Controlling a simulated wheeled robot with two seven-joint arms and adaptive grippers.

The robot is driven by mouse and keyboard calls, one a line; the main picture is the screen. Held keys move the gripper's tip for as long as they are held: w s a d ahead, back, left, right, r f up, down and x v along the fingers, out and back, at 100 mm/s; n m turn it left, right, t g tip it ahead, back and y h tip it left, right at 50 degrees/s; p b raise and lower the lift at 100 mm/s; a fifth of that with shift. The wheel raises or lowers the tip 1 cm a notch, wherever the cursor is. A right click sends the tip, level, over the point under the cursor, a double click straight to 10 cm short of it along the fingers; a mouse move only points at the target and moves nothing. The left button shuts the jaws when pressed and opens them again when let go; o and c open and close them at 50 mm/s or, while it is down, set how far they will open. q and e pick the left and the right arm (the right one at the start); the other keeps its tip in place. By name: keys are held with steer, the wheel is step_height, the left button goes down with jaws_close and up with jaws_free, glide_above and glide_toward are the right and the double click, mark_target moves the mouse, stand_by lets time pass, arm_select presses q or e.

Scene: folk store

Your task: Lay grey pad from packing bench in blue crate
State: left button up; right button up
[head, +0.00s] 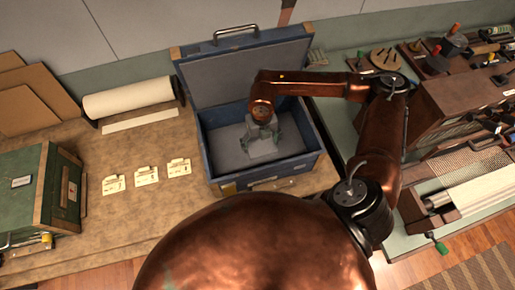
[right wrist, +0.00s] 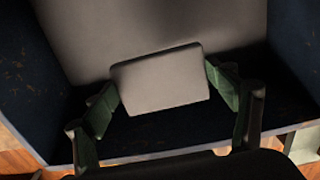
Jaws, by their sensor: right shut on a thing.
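The blue crate (head: 213,158) stands open on the packing bench (head: 135,212), its lid raised at the back. My right gripper (head: 261,140) reaches down inside the crate and is shut on the grey pad (head: 262,149). In the right wrist view the pad (right wrist: 160,80) sits between the two green fingertips, with the crate's grey floor behind it and dark blue walls (right wrist: 25,90) on both sides. I cannot tell whether the pad touches the crate floor. My left gripper is not in view.
A paper roll (head: 128,97) lies left of the crate. Several paper tags (head: 146,176) lie on the bench in front of it. A green case (head: 40,195) stands at the far left. A wooden tool rack (head: 455,95) fills the right side.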

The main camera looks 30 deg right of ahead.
step_height(320, 180, down, 10)
steer(key=shift+f, duration=0.1)
stand_by(0.4)
steer(key=o, duration=0.3)
steer(key=shift+f, duration=0.1)
steer(key=o, duration=0.5)
steer(key=shift+c, duration=0.2)
step_height(320, 180, up, 12)
steer(key=shift+r, duration=0.25)
